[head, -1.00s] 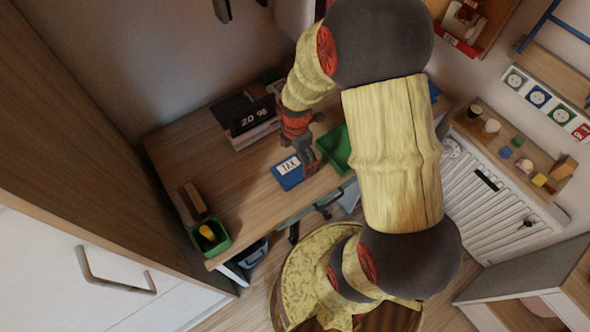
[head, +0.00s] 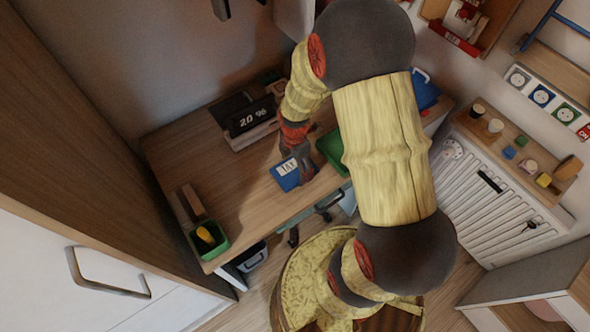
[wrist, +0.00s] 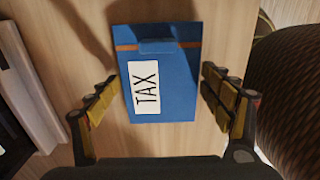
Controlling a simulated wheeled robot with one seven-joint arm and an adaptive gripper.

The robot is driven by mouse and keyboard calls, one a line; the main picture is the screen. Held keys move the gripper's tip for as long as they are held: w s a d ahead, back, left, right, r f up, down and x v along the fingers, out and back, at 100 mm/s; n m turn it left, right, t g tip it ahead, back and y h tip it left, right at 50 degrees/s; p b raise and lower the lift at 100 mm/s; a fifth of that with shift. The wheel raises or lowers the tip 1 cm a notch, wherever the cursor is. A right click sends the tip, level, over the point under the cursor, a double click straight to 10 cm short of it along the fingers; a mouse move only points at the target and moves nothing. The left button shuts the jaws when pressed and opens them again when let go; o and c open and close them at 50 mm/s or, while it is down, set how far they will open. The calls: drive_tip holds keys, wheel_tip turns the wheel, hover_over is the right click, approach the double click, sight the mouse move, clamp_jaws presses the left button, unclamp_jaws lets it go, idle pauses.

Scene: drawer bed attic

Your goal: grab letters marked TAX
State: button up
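The letters marked TAX are a blue packet (wrist: 178,88) with a white label reading TAX and an orange band near its top edge. The packet lies on the wooden desk and also shows in the head view (head: 284,178), partly covered by my gripper. My gripper (wrist: 160,100) is open in the wrist view, with one finger on each side of the packet. A gap shows between each finger and the packet. In the head view my gripper (head: 301,172) is above or beside the packet's right part; its height over the desk is hard to tell.
A green tray (head: 332,150) sits just right of my gripper. A dark display reading 20 % (head: 250,118) stands behind on the desk (head: 225,175). A green bin (head: 212,240) with a yellow thing is at the near left. A blue container (head: 424,92) stands at the far right.

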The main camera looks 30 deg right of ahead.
drive_tip(key=c, duration=0.6)
drive_tip(key=shift+c, duration=0.5)
